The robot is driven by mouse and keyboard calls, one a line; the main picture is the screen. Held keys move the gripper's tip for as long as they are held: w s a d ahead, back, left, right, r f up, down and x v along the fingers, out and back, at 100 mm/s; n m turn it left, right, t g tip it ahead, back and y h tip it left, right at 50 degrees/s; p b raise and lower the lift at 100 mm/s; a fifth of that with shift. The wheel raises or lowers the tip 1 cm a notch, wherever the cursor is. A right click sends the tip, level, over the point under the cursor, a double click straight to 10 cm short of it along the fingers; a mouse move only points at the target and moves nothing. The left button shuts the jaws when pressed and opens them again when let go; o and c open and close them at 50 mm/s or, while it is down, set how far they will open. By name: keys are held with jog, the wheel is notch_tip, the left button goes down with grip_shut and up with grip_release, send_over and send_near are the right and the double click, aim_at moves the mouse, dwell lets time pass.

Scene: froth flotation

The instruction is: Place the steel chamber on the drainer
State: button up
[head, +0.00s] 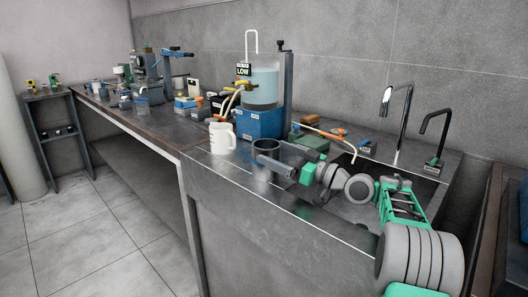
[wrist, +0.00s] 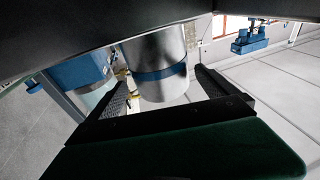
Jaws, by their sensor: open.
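The steel chamber (head: 265,174) is a grey metal cylinder. It appears upright on the dark sink-side worktop, close to the front edge, with its open top showing in the head view. In the wrist view the chamber (wrist: 160,60) is shiny with a blue band, and its ends are partly cut off by my own dark parts. My gripper (head: 272,161) is at the chamber, coming from the right. Its two dark fingers (wrist: 163,86) are open, one on each side of the chamber. I cannot tell whether they touch it. I cannot clearly single out the drainer.
A white jug (head: 222,138) stands left of the chamber. A blue flotation machine (head: 259,123) with a clear tank and hoses is behind. The sink with a tall tap (head: 401,125) lies to the right. The left bench (head: 140,118) is crowded.

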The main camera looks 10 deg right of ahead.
jog(key=shift+s+d+f+b, duration=0.45)
jog(key=shift+f+b, duration=0.15)
jog(key=shift+b, duration=0.4)
jog(key=shift+s+d+r, duration=0.1)
jog(key=shift+s+r, duration=0.05)
jog(key=shift+r, duration=0.1)
jog(key=shift+r, duration=0.15)
